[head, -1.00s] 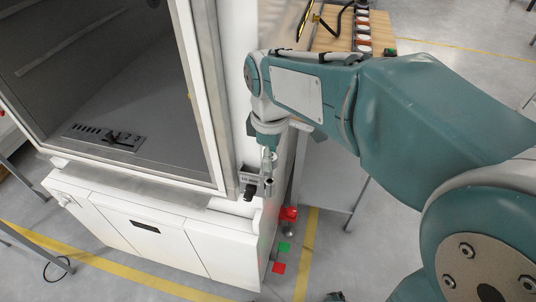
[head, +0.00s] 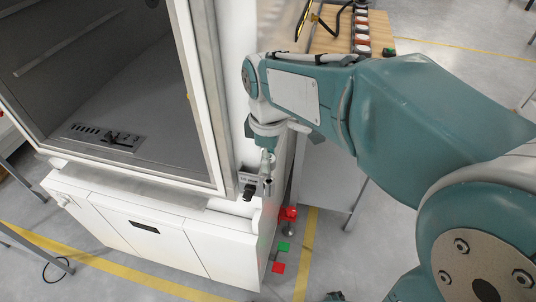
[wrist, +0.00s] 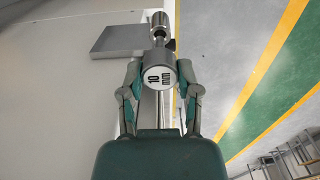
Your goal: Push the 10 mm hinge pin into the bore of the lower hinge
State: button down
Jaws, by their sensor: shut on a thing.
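My gripper (wrist: 160,88) is shut on the hinge pin (wrist: 157,77), whose round pale end face reads "10 mm" in the wrist view. One finger lies on each side of the pin's head. Beyond the head, a metal barrel (wrist: 160,20) of the lower hinge lies nearly in line with the pin, beside a grey plate (wrist: 120,40). How far the pin tip sits in the bore is hidden. In the head view, my gripper (head: 267,146) points down above the hinge (head: 267,178) at the cabinet's front right edge.
The white cabinet (head: 150,225) stands left, with a small label and black knob (head: 249,192) close to the hinge. A wooden bench (head: 335,38) with several small parts is behind. Red and green pieces (head: 283,247) show near the floor.

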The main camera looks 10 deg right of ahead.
aim_at(268, 178)
jog(key=shift+f, duration=2.5)
jog(key=shift+c, duration=1.2)
grip_release()
notch_tip(268, 178, up, 12)
jog(key=shift+f, duration=0.1)
jog(key=s+d+f+m+t, duration=0.3)
jog(key=s+d+m+t, duration=0.2)
jog(key=s+d+m, duration=0.5)
jog(key=s+m, duration=0.2)
jog(key=m, duration=0.2)
jog(key=shift+s+d+f+t, duration=0.3)
jog(key=shift+s+d+f, duration=0.05)
jog(key=shift+d, duration=0.05)
